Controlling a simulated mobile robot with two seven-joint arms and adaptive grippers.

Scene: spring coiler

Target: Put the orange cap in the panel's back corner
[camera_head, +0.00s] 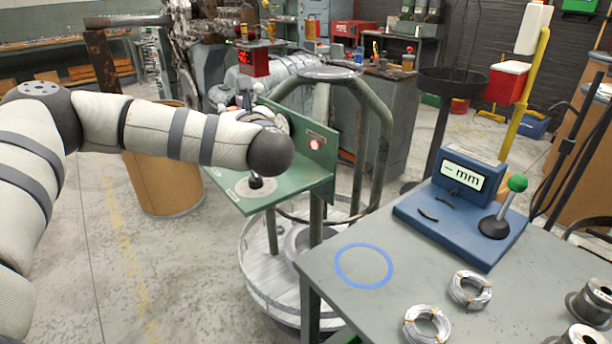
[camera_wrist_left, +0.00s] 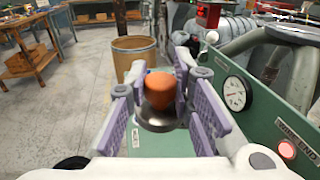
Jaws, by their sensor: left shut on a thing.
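The orange cap (camera_wrist_left: 159,90) is between the purple-padded fingers of my left gripper (camera_wrist_left: 162,92) in the left wrist view. The gripper is shut on it. A round grey metal piece (camera_wrist_left: 158,123) shows directly below the cap; I cannot tell whether they touch. The green panel (camera_head: 318,180) has a flat top and an upright back plate. In the left wrist view, its plate (camera_wrist_left: 262,122) carries a round gauge (camera_wrist_left: 235,93) and a lit red button (camera_wrist_left: 287,149). In the head view, my left arm hides most of the gripper and the cap. My right gripper is out of view.
A black knob (camera_head: 256,182) stands on the panel's front part. A grey table (camera_head: 330,262) at the right holds a blue measuring unit (camera_head: 463,222) with a green-tipped lever, and wire coils (camera_head: 470,289). A brown drum (camera_head: 160,190) stands on the floor behind my arm.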

